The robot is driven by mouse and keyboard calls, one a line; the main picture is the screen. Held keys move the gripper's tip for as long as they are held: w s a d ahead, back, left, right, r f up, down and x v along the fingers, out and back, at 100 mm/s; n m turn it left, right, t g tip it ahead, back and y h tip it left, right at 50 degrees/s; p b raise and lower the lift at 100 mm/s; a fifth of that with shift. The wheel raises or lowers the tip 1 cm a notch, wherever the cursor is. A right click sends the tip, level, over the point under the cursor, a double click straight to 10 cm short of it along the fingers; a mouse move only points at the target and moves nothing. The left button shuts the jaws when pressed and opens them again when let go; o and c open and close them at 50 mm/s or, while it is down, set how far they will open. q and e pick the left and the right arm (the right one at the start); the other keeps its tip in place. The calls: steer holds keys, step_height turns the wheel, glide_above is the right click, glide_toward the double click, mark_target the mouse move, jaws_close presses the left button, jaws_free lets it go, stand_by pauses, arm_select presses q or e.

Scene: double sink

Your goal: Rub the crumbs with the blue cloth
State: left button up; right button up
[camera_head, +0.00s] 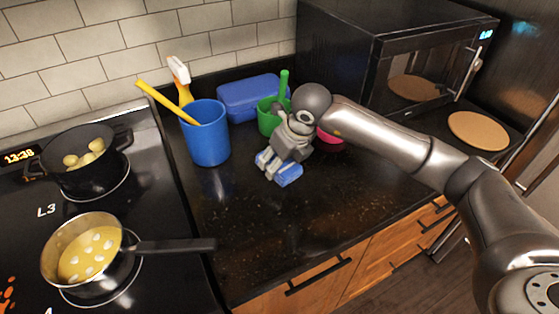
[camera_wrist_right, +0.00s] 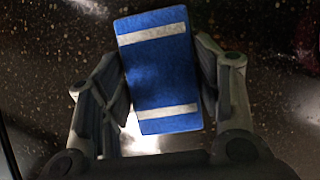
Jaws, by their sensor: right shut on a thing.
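The blue cloth (camera_head: 289,175) has white stripes and is folded into a small block. My right gripper (camera_head: 278,164) is shut on it, near the middle of the black counter. In the right wrist view the cloth (camera_wrist_right: 158,70) sits between the two fingers of the gripper (camera_wrist_right: 160,95). I cannot tell whether the cloth touches the counter. The crumbs (camera_head: 255,228) are tiny light specks scattered over the counter, in front of and left of the cloth. My left gripper is not in view.
A blue cup (camera_head: 207,135) with utensils stands at the left. Behind are a blue box (camera_head: 250,97), a green cup (camera_head: 267,120) and a microwave (camera_head: 400,65). A pink object (camera_head: 329,139) is partly hidden by my arm. A saucepan handle (camera_head: 175,245) reaches over the counter's left edge.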

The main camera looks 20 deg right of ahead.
mark_target(315, 152)
steer(key=shift+w+d+f+b, duration=0.1)
steer(key=shift+d+b, duration=0.2)
steer(key=shift+d, duration=0.6)
steer(key=shift+w+d+r+b, duration=0.15)
steer(key=shift+d+b, duration=0.1)
steer(key=shift+d, duration=0.7)
steer(key=shift+w+d+f+b, duration=0.15)
steer(key=shift+d+b, duration=0.15)
steer(key=shift+d, duration=0.6)
steer(key=shift+w+d+b, duration=0.2)
steer(key=shift+d+b, duration=0.2)
steer(key=shift+d, duration=1.15)
steer(key=shift+w+d+b, duration=0.2)
steer(key=shift+d+b, duration=0.15)
steer(key=shift+d, duration=1.15)
steer(key=shift+r+p, duration=1.85)
steer(key=shift+r, duration=1.25)
step_height(315, 152, up, 3)
steer(key=shift+p, duration=0.85)
